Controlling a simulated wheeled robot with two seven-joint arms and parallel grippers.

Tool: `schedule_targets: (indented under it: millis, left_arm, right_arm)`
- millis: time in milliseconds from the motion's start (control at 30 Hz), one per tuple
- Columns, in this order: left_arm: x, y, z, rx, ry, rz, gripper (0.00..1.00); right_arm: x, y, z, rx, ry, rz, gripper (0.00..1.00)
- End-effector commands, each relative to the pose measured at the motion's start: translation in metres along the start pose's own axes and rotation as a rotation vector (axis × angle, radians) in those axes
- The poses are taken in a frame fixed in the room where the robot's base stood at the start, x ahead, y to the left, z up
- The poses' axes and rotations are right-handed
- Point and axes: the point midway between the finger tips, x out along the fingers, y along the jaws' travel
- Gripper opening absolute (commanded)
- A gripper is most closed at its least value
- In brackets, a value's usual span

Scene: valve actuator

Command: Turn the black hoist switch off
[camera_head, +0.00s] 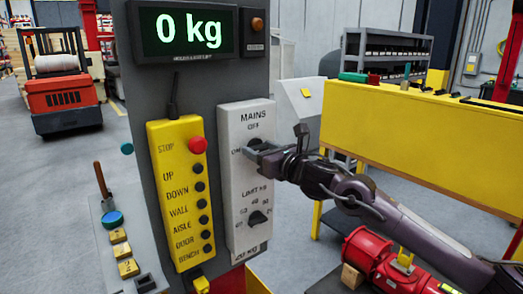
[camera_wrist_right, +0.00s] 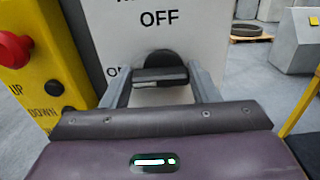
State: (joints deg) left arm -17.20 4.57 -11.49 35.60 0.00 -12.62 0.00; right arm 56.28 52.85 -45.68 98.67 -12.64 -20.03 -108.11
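The black hoist switch is the dark rotary knob (camera_head: 254,144) under the words MAINS and OFF on a light grey panel (camera_head: 236,180). In the right wrist view the knob (camera_wrist_right: 158,62) has a bar lying about level, with OFF above it and the partly hidden ON at its left. My right gripper (camera_head: 262,153) reaches in from the right. Its fingers (camera_wrist_right: 160,80) are apart, one on each side of the knob's bar; whether they touch it I cannot tell. My left gripper is not in view.
A yellow button box (camera_head: 180,195) with a red stop button (camera_head: 197,145) hangs just left of the panel. A second black knob (camera_head: 257,218) sits below, marked LIMIT. A display (camera_head: 186,29) above reads 0 kg. A yellow bench (camera_head: 420,125) stands behind my right arm.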

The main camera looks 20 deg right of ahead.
Motion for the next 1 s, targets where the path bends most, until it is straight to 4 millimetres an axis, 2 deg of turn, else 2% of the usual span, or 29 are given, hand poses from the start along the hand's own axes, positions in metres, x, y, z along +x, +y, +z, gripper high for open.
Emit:
schedule_targets:
  millis: [33, 100, 467, 667, 1000]
  left_arm:
    - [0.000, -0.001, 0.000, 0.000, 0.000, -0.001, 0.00]
    - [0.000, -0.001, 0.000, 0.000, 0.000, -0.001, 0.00]
    - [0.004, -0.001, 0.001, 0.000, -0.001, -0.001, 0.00]
    - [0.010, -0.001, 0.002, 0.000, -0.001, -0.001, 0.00]
    - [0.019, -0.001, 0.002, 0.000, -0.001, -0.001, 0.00]
  right_arm:
    - [0.000, 0.000, 0.000, 0.000, 0.000, 0.001, 0.41]
    - [0.000, 0.000, 0.000, 0.000, 0.000, 0.001, 0.32]
    - [0.000, 0.000, -0.001, 0.059, 0.000, 0.001, 0.32]
    - [0.000, 0.000, -0.002, 0.186, 0.000, 0.002, 0.32]
    - [0.000, -0.001, -0.001, 0.501, 0.001, 0.002, 0.32]
